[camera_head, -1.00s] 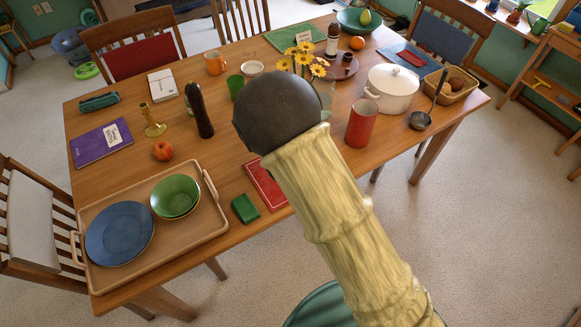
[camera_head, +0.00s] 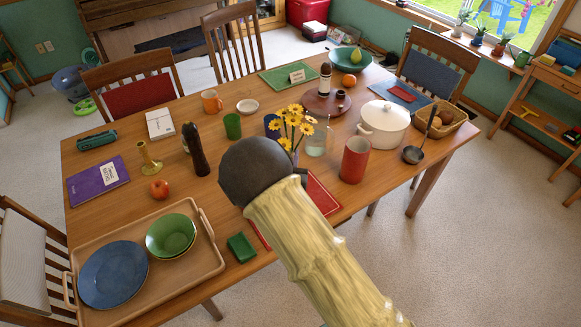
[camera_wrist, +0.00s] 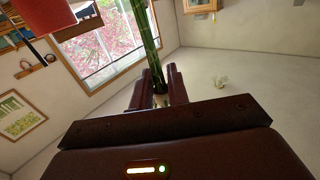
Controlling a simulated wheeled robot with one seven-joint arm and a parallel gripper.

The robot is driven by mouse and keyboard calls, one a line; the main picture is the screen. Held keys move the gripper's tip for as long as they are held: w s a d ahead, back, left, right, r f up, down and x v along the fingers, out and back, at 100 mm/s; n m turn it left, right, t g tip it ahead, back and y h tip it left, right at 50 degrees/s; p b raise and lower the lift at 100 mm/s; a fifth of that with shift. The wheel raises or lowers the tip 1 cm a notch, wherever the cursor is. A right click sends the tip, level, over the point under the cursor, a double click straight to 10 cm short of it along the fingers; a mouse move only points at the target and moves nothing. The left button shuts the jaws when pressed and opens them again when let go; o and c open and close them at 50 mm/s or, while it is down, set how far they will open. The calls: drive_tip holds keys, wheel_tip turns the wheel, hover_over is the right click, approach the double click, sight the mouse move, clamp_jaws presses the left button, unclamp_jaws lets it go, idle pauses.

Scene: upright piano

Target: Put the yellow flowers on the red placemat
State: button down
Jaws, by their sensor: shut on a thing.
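The yellow flowers (camera_head: 292,124) stand upright in the head view, just beyond the dark round joint of my arm, above the middle of the table. In the wrist view my gripper (camera_wrist: 160,98) is shut on their green stems (camera_wrist: 150,45); the blooms are outside that view. My arm hides the gripper in the head view. The red placemat (camera_head: 322,194) lies on the near side of the table, partly covered by my arm; only its right part and a sliver at left show. The flowers appear above and behind it; their exact height is unclear.
A glass jar (camera_head: 318,140) and a red canister (camera_head: 354,160) stand right of the flowers, with a white pot (camera_head: 383,124) beyond. A dark bottle (camera_head: 195,150) is at left.

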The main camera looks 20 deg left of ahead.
drive_tip(key=shift+f+p, duration=0.35)
drive_tip(key=shift+f, duration=1.85)
drive_tip(key=c, duration=1.4)
unclamp_jaws()
drive_tip(key=shift+o, duration=0.2)
drive_tip(key=s+d+b, duration=0.2)
drive_tip(key=s+b, duration=0.1)
drive_tip(key=s, duration=0.9)
